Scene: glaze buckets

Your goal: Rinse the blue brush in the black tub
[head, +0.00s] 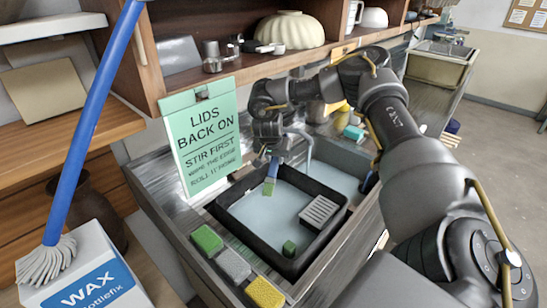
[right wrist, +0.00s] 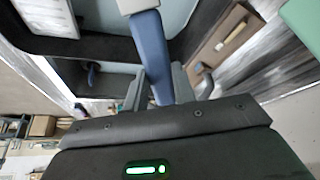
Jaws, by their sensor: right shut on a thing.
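The black tub (head: 222,211) stands in the middle of the head view with pale liquid in it. A grey ribbed rack (head: 318,212) and a small green block (head: 289,248) are inside it. My right gripper (head: 272,148) is shut on the blue handle of the blue brush (head: 271,174). The brush points down, its greenish bristles over the tub's far-left part; I cannot tell whether they touch the liquid. In the right wrist view the handle (right wrist: 151,50) runs between the fingers of the right gripper (right wrist: 156,88). My left gripper is not in view.
Green (head: 207,238), grey (head: 234,265) and yellow (head: 265,293) sponges line the tub's near-left side. A green sign (head: 203,140) stands behind left. A blue-handled mop (head: 85,135) and a wax box (head: 85,275) are at left. Another basin of liquid (head: 338,168) lies behind right.

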